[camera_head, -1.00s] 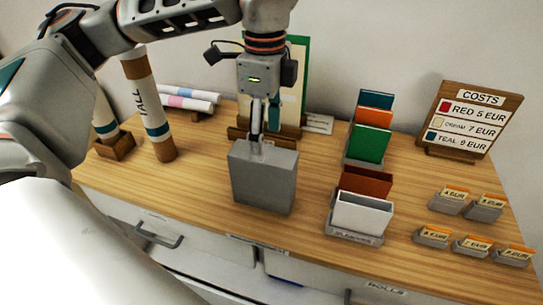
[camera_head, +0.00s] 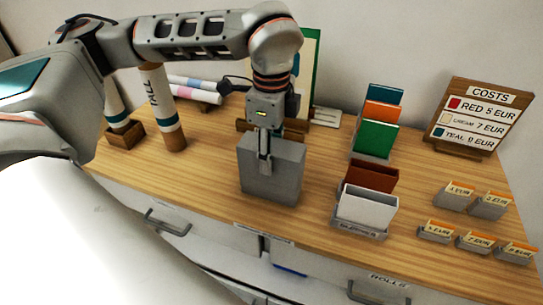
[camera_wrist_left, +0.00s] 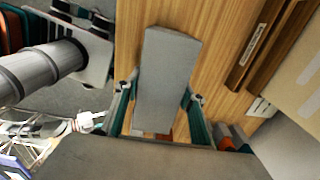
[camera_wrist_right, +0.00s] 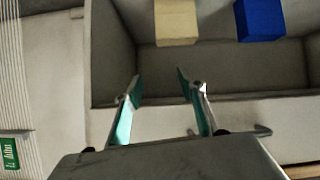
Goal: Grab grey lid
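The grey lid may be the top of the upright grey box (camera_head: 270,185) standing on the wooden table; I cannot make out a seam. My left gripper (camera_head: 265,160) is low over this box in the head view. In the left wrist view the grey face (camera_wrist_left: 167,75) lies between the fingers of my left gripper (camera_wrist_left: 158,100), with a narrow strip of wood showing beside it. The fingers are open around it and do not seem to press on it. My right gripper (camera_wrist_right: 157,90) is open and empty above an open grey drawer.
A cream block (camera_wrist_right: 176,20) and a blue block (camera_wrist_right: 259,18) lie in the drawer. Card holders with a white card (camera_head: 367,210) and a green card (camera_head: 377,138) stand right of the box. A costs sign (camera_head: 470,118) and a tall roll (camera_head: 162,108) stand further off.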

